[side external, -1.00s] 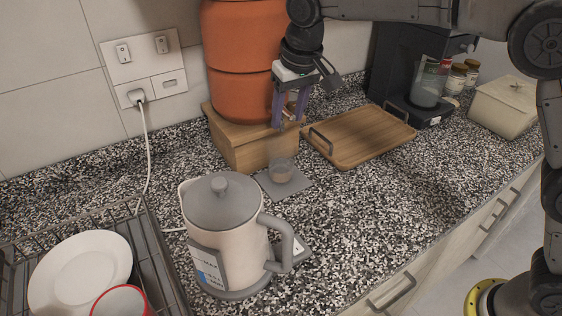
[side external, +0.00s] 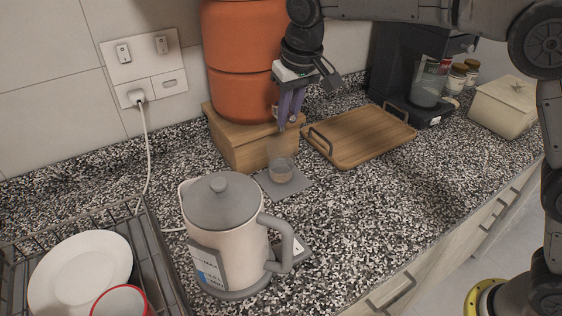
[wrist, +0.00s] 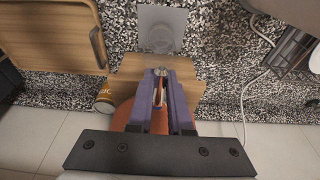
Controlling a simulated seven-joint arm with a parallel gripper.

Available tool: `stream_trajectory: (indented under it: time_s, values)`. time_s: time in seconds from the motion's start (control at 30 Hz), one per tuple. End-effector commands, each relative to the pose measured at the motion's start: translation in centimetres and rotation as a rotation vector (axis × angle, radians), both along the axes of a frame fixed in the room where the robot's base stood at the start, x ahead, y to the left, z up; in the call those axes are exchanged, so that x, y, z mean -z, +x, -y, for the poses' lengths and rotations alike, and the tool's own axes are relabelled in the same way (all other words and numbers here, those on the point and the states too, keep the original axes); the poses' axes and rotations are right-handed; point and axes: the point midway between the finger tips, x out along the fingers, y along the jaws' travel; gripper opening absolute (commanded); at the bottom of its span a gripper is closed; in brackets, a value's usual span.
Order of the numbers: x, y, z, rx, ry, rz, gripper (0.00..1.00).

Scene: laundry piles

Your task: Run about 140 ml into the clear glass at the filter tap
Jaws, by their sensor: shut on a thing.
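The clear glass (side external: 281,172) stands upright on a grey mat (side external: 297,187) in front of the wooden stand. It is see-through, and I cannot tell its water level. The orange clay filter (side external: 240,75) sits on the wooden stand (side external: 233,152). My gripper (side external: 289,122), with purple fingers, is above the glass, shut on the filter tap. In the wrist view the tap (wrist: 159,72) shows between the fingertips, and the glass (wrist: 161,36) is beyond it. The fingers hide much of the tap.
A kettle (side external: 225,235) stands in front of the glass, with a dish rack (side external: 150,245) at left. A wooden tray (side external: 360,137) lies right of the stand, with a coffee machine (side external: 390,60) behind. The counter right of the kettle is clear.

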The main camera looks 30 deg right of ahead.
Motion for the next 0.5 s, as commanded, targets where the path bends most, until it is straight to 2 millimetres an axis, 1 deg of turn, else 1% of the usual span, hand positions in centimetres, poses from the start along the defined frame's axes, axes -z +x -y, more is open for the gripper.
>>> stream_trajectory:
  time_s: [0.4,0.5]
  values:
    - [-0.03,0.0,-0.06,0.001,0.001,0.001,0.0]
    - [-0.02,0.03,-0.27,0.035,0.002,0.0,0.0]
